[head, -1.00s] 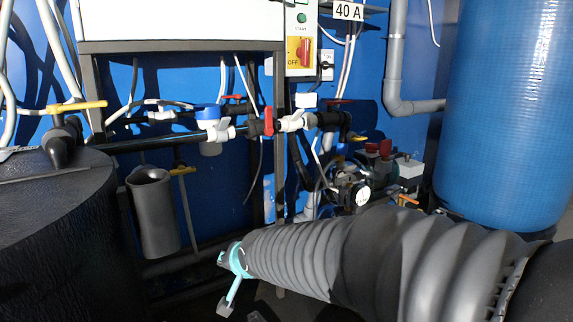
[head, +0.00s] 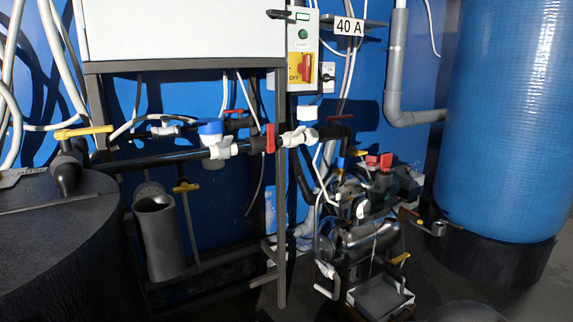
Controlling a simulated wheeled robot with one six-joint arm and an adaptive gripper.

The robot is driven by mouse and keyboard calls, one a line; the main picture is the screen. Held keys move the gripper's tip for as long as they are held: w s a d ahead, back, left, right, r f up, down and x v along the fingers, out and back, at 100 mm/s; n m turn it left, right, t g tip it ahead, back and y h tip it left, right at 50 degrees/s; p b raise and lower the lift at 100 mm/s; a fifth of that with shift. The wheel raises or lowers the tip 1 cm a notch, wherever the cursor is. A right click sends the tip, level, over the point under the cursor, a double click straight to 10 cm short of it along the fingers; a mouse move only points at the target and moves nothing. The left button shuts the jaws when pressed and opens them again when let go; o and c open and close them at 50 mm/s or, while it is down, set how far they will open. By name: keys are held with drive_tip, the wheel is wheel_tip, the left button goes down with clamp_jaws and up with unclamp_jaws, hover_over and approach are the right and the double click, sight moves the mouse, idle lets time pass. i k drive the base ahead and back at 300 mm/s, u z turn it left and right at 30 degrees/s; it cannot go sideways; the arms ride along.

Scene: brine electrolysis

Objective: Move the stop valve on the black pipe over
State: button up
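A black pipe (head: 160,159) runs level from the dark tank on the left to white fittings at the middle. On it sits a valve with a red handle (head: 270,138), which stands upright, across the pipe. A valve with a yellow handle (head: 83,132) sits at the pipe's left end above the tank; its handle lies nearly level, roughly along the pipe. I cannot tell from the picture which of these is the stop valve. My gripper is not in view.
A dark round tank (head: 60,250) stands at left and a blue tank (head: 505,120) at right. A metal frame (head: 281,220) carries a white cabinet (head: 180,30). A pump (head: 365,240) and an open box (head: 380,298) are low at right. A grey cylinder (head: 160,240) hangs below the pipe.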

sight(270, 148)
drive_tip(key=u, duration=0.05)
drive_tip(key=k, duration=0.55)
drive_tip(key=z, duration=0.65)
drive_tip(key=i, duration=1.35)
drive_tip(key=u, duration=0.6)
